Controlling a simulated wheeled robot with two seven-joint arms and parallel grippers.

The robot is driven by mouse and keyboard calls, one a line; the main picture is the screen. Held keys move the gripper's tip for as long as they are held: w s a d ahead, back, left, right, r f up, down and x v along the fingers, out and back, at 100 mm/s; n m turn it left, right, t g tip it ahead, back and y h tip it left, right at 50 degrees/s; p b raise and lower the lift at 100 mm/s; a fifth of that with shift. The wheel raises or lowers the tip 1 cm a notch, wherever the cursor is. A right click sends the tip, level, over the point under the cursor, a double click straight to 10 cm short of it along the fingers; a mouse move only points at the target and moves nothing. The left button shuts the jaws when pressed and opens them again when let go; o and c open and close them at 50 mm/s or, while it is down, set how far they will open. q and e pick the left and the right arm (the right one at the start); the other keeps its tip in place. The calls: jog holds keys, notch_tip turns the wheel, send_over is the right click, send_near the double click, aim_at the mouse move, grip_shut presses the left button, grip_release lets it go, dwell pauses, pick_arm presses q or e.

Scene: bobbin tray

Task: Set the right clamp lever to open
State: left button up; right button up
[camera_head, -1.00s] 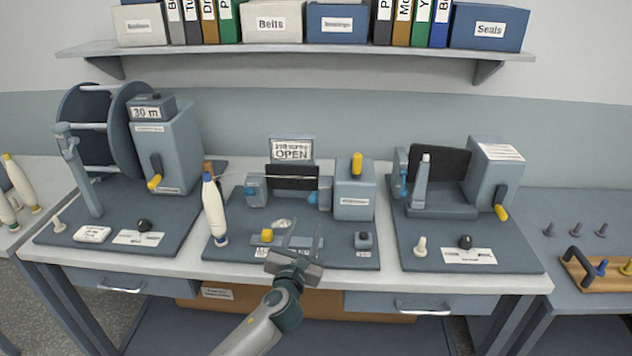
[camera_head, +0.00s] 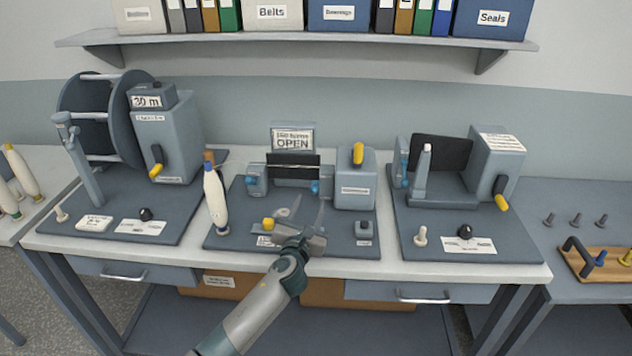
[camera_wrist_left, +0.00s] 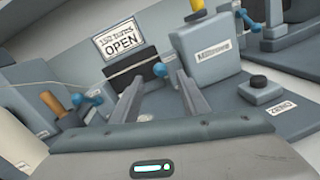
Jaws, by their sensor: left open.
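The right clamp lever (camera_head: 316,187) is a small blue lever with a round knob on the right clamp of the middle station; it also shows in the left wrist view (camera_wrist_left: 160,69). A matching blue left clamp lever (camera_wrist_left: 90,98) shows to its left. My left gripper (camera_head: 303,210) is open and empty over the station's base plate, in front of the clamps. In the left wrist view its fingers (camera_wrist_left: 160,78) point toward the right lever, which appears between the tips, apparently not touched. Its exact angle is hard to tell. My right gripper is not in view.
A sign reading OPEN (camera_head: 293,140) stands behind the clamps. A grey box with a yellow-handled crank (camera_head: 355,185) stands close to the right. A white bobbin (camera_head: 216,203) stands at the left. A yellow knob (camera_head: 268,224) and a dark button (camera_head: 364,227) sit near the front.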

aim_at(314, 187)
pick_arm(q)
jog(key=w, duration=0.3)
jog(key=w+b, duration=0.1)
jog(key=w, duration=0.3)
jog(key=w+d+b, duration=0.1)
jog(key=w, duration=0.2)
jog(key=shift+w+f, duration=0.1)
jog(key=shift+w, duration=0.2)
jog(key=shift+w+b, duration=0.45)
jog(key=shift+w, duration=0.2)
jog(key=shift+c, duration=0.6)
grip_shut()
